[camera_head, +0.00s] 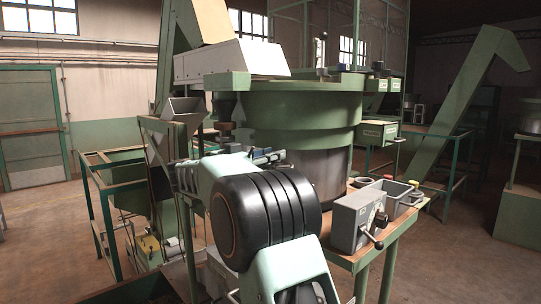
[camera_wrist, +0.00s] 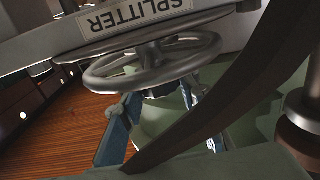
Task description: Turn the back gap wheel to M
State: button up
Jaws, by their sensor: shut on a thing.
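A grey spoked handwheel (camera_wrist: 112,76) shows in the wrist view, under a panel edge with an upside-down plate reading SPLITTER (camera_wrist: 140,14). My gripper (camera_wrist: 158,108) has its blue-grey fingers at the lower rim of this wheel and is shut on it. The exact contact is partly hidden by the wheel and a dark curved bar. I cannot tell from the label whether this is the back gap wheel, and no M mark is readable.
A large green round hopper bowl (camera_head: 300,105) stands behind my arm. A grey control box (camera_head: 357,220) with a lever sits on a bench at the right, beside a grey tray (camera_head: 402,200). A green railing (camera_head: 100,215) stands left. Open floor (camera_head: 455,265) lies at the right.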

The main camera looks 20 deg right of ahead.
jog(key=shift+r+m+g+h, duration=0.25)
jog(key=shift+m+g+h, duration=0.45)
jog(key=shift+m+g, duration=0.65)
jog(key=shift+w+r+m+g, duration=0.1)
jog(key=shift+m+g, duration=0.15)
jog(key=shift+g, duration=0.8)
jog(key=shift+m+g, duration=0.4)
jog(key=o, duration=0.9)
jog(key=shift+c, duration=0.2)
jog(key=o, duration=0.3)
jog(key=shift+f, duration=0.25)
